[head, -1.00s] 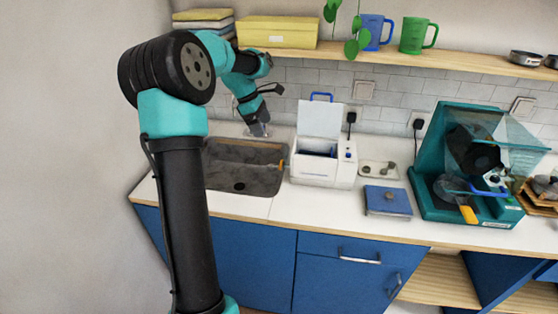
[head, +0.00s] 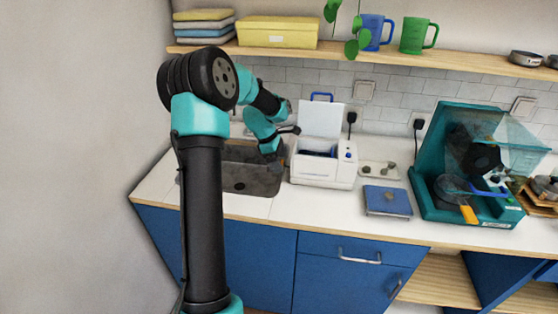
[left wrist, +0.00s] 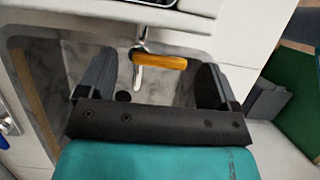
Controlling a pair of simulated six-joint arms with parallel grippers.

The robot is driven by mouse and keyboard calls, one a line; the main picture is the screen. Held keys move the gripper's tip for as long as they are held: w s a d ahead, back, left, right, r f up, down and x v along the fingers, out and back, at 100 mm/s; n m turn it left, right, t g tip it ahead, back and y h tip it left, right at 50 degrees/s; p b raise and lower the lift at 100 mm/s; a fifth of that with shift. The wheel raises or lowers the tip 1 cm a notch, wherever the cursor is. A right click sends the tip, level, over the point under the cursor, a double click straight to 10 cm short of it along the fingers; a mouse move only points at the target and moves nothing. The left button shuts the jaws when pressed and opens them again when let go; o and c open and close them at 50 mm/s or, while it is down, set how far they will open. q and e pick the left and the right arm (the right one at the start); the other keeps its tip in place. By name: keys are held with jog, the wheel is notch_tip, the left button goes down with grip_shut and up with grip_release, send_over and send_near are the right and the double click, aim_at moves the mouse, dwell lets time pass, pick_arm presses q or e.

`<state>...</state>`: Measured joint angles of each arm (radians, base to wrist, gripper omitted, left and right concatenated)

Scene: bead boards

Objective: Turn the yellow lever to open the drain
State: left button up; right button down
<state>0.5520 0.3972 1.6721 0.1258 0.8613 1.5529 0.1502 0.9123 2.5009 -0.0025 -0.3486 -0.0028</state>
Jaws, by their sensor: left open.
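The yellow lever (left wrist: 158,61) shows in the left wrist view, sticking out sideways from a metal fitting (left wrist: 139,62) at the sink's edge. My left gripper (left wrist: 156,66) is open, with one finger on each side of the lever and a gap on both sides. I cannot tell whether the fingertips are level with it in depth. In the head view my left gripper (head: 273,158) hangs over the right end of the sink (head: 262,184), and the lever is mostly hidden behind it. The dark drain hole (head: 240,186) lies in the sink floor. My right gripper is not in view.
A white machine with a raised lid (head: 322,172) stands close to the right of the sink. Beyond it are a blue flat box (head: 387,200) and a teal machine (head: 430,195). A wooden shelf (head: 380,57) runs above the counter.

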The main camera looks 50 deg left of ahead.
pick_arm(q)
jog(key=shift+d+f, duration=0.1)
jog(key=shift+f, duration=0.05)
jog(key=c, duration=0.9)
